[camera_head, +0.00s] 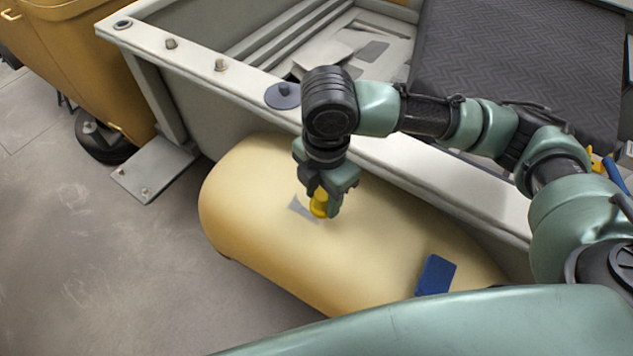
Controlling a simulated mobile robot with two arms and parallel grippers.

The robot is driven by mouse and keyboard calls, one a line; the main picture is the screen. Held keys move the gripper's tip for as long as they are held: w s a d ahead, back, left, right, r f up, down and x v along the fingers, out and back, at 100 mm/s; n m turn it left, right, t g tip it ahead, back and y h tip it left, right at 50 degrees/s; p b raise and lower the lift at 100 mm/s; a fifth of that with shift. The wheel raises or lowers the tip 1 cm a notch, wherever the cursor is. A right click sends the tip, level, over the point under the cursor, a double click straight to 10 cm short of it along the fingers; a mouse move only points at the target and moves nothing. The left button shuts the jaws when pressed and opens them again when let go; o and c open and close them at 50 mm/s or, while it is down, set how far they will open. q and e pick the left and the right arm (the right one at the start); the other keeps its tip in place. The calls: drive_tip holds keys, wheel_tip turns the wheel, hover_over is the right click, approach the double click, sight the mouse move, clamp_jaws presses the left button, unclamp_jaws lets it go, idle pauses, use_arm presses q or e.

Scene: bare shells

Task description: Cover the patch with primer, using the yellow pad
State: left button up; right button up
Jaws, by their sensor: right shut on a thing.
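A large pale-yellow rounded shell (370,257) lies on the floor against the grey frame. A small grey patch (299,207) shows on its upper surface, partly hidden by my gripper. My right gripper (323,207) points down over the shell and is shut on the yellow pad (319,203). The pad is at the right edge of the grey patch; I cannot tell whether it touches the surface. My left gripper is not in view.
A blue block (435,276) rests on the shell's near right end. A grey frame (215,65) with bolts runs behind the shell, with a dark ribbed mat (520,65) at the back right. A yellow bin (75,50) on wheels stands at left. The floor (110,260) at left is clear.

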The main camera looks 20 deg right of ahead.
drive_tip(key=n, duration=0.1)
drive_tip(key=a+n, duration=0.1)
drive_tip(key=n, duration=0.1)
drive_tip(key=shift+r+p, duration=0.1)
drive_tip(key=shift+p, duration=0.3)
drive_tip(key=shift+w+a+f+n, duration=0.1)
drive_tip(key=shift+a+f+n, duration=0.15)
drive_tip(key=shift+n, duration=0.35)
drive_tip(key=shift+f+b, duration=0.35)
drive_tip(key=shift+b, duration=0.2)
use_arm(q)
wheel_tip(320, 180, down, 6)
drive_tip(key=b, duration=0.6)
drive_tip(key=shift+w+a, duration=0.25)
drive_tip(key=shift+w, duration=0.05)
use_arm(e)
wheel_tip(320, 180, down, 5)
drive_tip(key=shift+f, duration=0.1)
use_arm(q)
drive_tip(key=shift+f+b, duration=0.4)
drive_tip(key=shift+b, duration=0.2)
use_arm(e)
drive_tip(key=shift+d+f, duration=0.1)
drive_tip(key=shift+f, duration=1)
